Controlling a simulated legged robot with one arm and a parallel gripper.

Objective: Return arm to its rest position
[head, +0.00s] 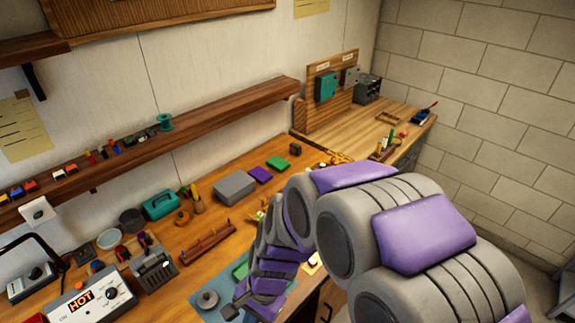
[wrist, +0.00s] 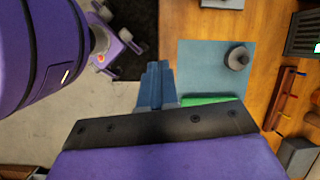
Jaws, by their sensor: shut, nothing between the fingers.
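My purple and grey arm rises from the lower right of the head view, bends at a large elbow and folds down over the front of the workbench (head: 175,262). My gripper (head: 232,312) is at the low end of the forearm, close to the bench's front edge. In the wrist view my gripper (wrist: 157,68) shows its blue-grey fingers together, with nothing between them. They point toward the border between the floor and the blue mat (wrist: 205,70). The gripper's wrist side is partly hidden by the arm in the head view.
A round grey disc (wrist: 237,58) and a green piece (wrist: 210,100) lie on the mat. A wooden rack (head: 208,240), a grey box (head: 234,187) and a "HOT" station (head: 90,300) stand on the bench. A shelf (head: 190,122) runs above. Open floor (wrist: 45,135) lies beside the bench.

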